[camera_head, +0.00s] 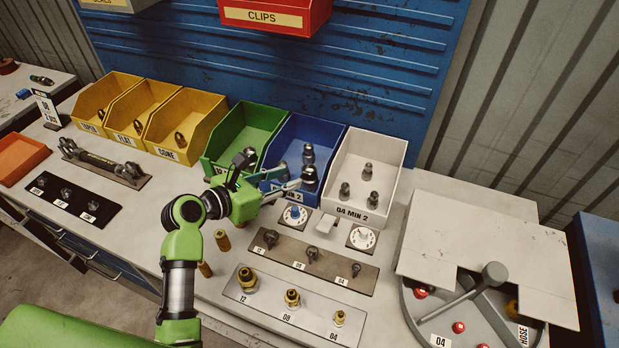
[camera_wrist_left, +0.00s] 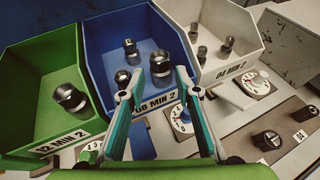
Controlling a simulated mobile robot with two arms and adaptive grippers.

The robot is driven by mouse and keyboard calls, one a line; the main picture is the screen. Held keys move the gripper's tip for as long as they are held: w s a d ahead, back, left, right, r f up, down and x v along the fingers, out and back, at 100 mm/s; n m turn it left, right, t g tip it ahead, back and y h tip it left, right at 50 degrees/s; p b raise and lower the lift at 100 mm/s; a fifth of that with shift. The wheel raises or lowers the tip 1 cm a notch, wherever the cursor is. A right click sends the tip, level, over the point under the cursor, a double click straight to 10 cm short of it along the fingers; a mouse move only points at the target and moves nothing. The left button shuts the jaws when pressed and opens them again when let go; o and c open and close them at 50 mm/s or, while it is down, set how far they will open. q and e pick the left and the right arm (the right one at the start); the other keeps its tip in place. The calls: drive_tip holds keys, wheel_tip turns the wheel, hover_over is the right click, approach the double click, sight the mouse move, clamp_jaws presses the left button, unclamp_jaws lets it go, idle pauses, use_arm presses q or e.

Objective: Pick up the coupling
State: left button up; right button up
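Dark metal couplings stand in the blue bin (camera_head: 335,136) labelled 08 MIN 2. The front right coupling (camera_head: 310,178) is close to my left gripper (camera_head: 289,178), at the bin's front edge. In the left wrist view this coupling (camera_wrist_left: 160,66) shows between and beyond the fingertips of my left gripper (camera_wrist_left: 157,84). The fingers are apart, with gaps on both sides of it, and nothing is held. Two other couplings stand in the bin, one at the back (camera_wrist_left: 130,48) and one at the left (camera_wrist_left: 122,78). My right gripper is out of view.
A green bin (camera_head: 223,136) stands left of the blue bin, and a white bin (camera_head: 396,160) with several couplings stands right. Dials (camera_head: 295,214) and a grey fitting plate (camera_head: 312,262) lie in front. A lidded round machine (camera_head: 494,274) is at right.

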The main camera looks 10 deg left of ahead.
sight(307, 170)
use_arm(q)
drive_tip(key=x, duration=0.2)
drive_tip(key=shift+w+d, duration=0.15)
drive_tip(key=shift+w, duration=0.15)
drive_tip(key=shift+w+d+f, duration=0.15)
drive_tip(key=shift+w+d, duration=0.1)
drive_tip(key=shift+w, duration=0.1)
drive_tip(key=p+x, duration=0.1)
drive_tip(key=x, duration=0.2)
drive_tip(key=shift+w+d+f, duration=0.1)
drive_tip(key=shift+w+f, duration=0.05)
drive_tip(key=shift+w, duration=0.05)
drive_tip(key=shift+w+d+f, duration=0.1)
drive_tip(key=shift+w+d, duration=0.05)
drive_tip(key=shift+w, duration=0.15)
drive_tip(key=shift+d, duration=0.1)
clamp_jaws()
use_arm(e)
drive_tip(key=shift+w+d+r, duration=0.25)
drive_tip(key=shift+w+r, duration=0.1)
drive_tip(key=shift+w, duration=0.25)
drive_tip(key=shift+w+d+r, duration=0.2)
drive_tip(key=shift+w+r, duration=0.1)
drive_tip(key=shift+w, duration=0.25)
